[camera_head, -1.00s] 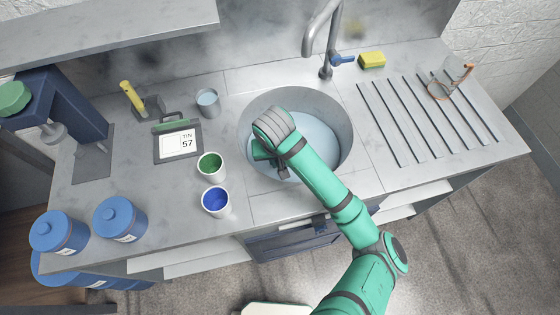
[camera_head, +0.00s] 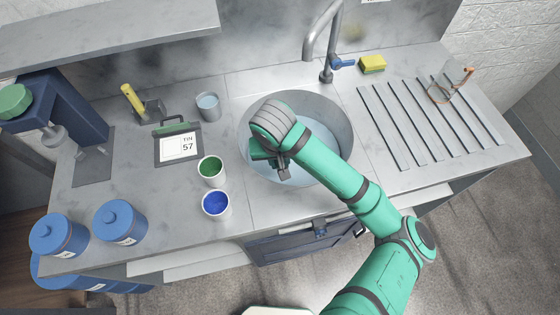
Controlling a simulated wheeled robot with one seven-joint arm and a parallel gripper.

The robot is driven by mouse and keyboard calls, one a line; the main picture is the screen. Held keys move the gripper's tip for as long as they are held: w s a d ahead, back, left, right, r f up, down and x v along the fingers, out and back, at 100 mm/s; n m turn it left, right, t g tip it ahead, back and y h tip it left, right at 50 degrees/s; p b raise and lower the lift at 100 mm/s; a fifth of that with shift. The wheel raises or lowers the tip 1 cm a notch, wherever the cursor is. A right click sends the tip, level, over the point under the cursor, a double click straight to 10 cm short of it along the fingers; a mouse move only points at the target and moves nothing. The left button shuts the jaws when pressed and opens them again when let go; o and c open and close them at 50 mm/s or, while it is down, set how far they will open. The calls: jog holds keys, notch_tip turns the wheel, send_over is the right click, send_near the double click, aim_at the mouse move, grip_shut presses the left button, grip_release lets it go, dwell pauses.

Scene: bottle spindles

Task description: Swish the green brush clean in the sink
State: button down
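The round sink (camera_head: 343,128) is set into the steel counter and holds pale bluish water. My gripper (camera_head: 282,172) hangs over the left part of the sink, pointing down. My own wrist covers much of it, and I cannot tell whether its fingers are open or shut. No green brush can be made out; anything between the fingers is hidden. A white cup of green paint (camera_head: 210,168) stands on the counter left of the sink, with a white cup of blue paint (camera_head: 216,205) in front of it.
A grey cup (camera_head: 208,107), a sign reading TIN 57 (camera_head: 178,147) and a yellow-handled tool (camera_head: 132,98) stand to the left. The faucet (camera_head: 325,68) rises behind the sink, near a yellow sponge (camera_head: 372,63). A clear glass (camera_head: 449,85) lies on the ridged drainboard (camera_head: 420,120).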

jog(key=shift+s+r, duration=0.2)
jog(key=shift+r, duration=0.45)
jog(key=shift+s+r, duration=0.15)
jog(key=shift+r, duration=0.45)
jog(key=shift+r, duration=0.1)
jog(key=shift+s+r, duration=0.25)
jog(key=shift+r, duration=0.35)
notch_tip(320, 180, up, 6)
jog(key=s, duration=0.2)
jog(key=shift+s, duration=0.35)
